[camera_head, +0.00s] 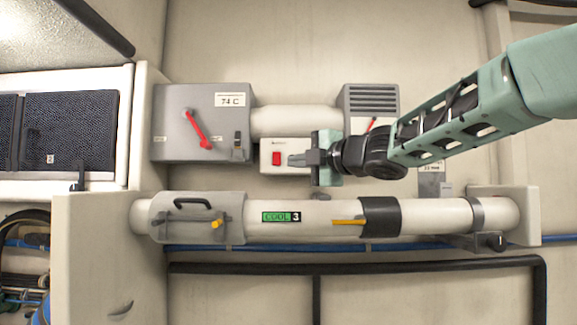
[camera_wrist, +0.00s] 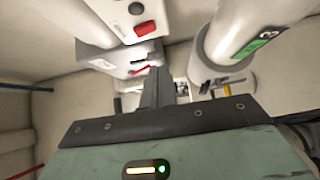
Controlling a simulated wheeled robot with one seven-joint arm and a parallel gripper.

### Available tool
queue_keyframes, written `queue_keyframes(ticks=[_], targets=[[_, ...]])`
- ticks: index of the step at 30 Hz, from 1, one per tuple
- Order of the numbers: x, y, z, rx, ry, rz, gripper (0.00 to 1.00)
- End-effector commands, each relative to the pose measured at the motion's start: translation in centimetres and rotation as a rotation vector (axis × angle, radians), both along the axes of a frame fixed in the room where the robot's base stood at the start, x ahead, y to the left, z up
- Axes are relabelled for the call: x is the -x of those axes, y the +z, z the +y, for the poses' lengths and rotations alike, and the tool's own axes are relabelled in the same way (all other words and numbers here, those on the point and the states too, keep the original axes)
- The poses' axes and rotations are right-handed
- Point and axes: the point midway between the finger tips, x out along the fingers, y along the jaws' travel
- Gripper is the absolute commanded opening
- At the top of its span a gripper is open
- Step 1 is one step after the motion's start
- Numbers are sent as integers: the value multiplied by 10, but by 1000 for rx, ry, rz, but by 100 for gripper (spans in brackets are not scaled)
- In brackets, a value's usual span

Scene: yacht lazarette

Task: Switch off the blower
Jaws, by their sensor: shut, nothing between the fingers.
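A small white switch box (camera_head: 270,168) with a red rocker switch (camera_head: 276,158) is mounted on the wall between the upper duct and the large lower pipe. The box's small label is too small to read. The red rocker also shows at the top of the wrist view (camera_wrist: 145,28). My gripper (camera_head: 292,159) is shut and empty, its fingertips pointing left just to the right of the red rocker. In the head view they overlap the right part of the box; I cannot tell whether they touch it. The shut fingers stand mid-picture in the wrist view (camera_wrist: 157,88).
A grey box (camera_head: 170,130) with a red lever and a "74 C" label sits upper left. A vented grey box (camera_head: 372,100) sits behind my arm. Below, a white pipe (camera_head: 340,207) labelled "COOL 3" carries yellow handles. A black rail (camera_head: 400,267) runs beneath.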

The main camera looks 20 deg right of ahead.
Motion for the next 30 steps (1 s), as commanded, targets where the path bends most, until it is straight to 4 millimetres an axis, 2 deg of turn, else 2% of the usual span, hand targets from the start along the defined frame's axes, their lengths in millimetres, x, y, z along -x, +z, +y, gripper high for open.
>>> queue_keyframes(ticks=[6, 10, 30], targets=[[32, -5, -17, 2, -2, -1, 0], [42, -6, -22, 0, -1, 1, 0], [46, -8, -23, -8, -2, 8, 0]])
